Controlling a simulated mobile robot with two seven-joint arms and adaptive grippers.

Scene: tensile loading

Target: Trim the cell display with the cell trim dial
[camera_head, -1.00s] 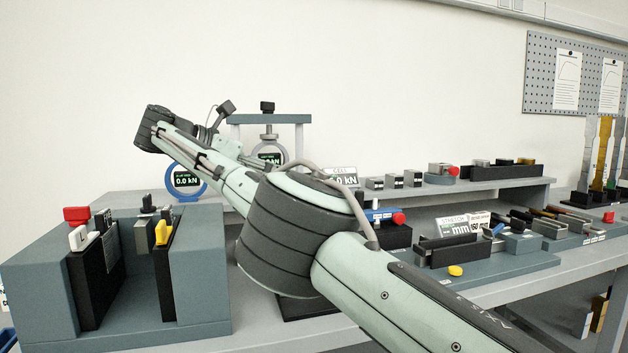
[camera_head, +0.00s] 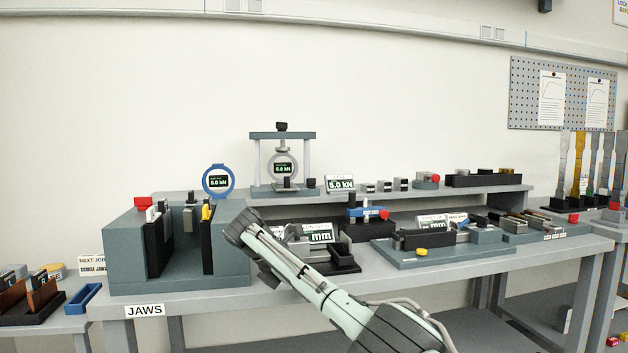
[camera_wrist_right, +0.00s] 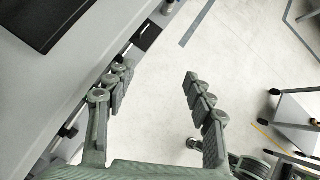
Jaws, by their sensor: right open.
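I cannot tell for sure which part is the cell trim dial; a small grey block with a red knob (camera_head: 429,180) stands further right on the same shelf. My right gripper (camera_wrist_right: 155,82) is open and empty in the right wrist view, over bare floor beside a table edge, apart from both. Its fingers do not show in the head view. My left gripper is not in view.
The load frame (camera_head: 283,136) holds a round gauge; a blue ring gauge (camera_head: 218,181) stands left of it. The grey jaws block (camera_head: 125,250) fills the bench's left. My right arm crosses in front of the bench. A blue fixture with a red knob (camera_head: 368,212) sits below the shelf.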

